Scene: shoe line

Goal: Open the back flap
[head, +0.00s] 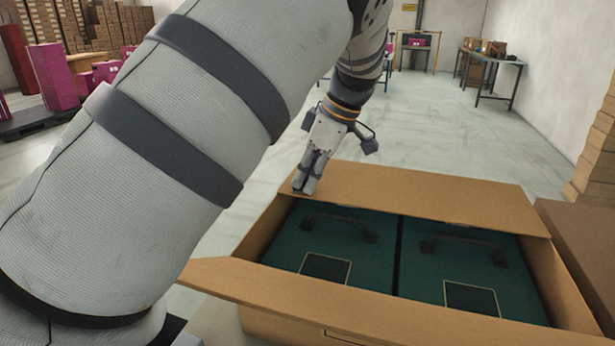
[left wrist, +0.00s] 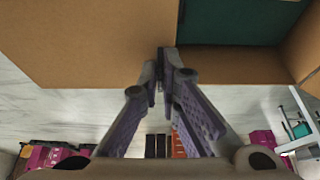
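An open brown carton (head: 275,232) holds two dark green cases (head: 340,245) with black handles. Its back flap (head: 425,195) spans the far side as a slanted brown panel. My left gripper (head: 304,187) points down at the flap's left end. In the left wrist view, its fingertips (left wrist: 172,66) are close together beside the short end edge of the flap (left wrist: 90,45). I see nothing between them, and cannot tell if they touch the cardboard. A green case shows beyond that edge. My right gripper is in neither view.
The front flap (head: 300,305) juts out on the near side. Another brown cardboard surface (head: 585,240) is at the right. Pink boxes (head: 52,75) stand at the far left, tables (head: 490,72) at the back right. The floor behind the carton is clear.

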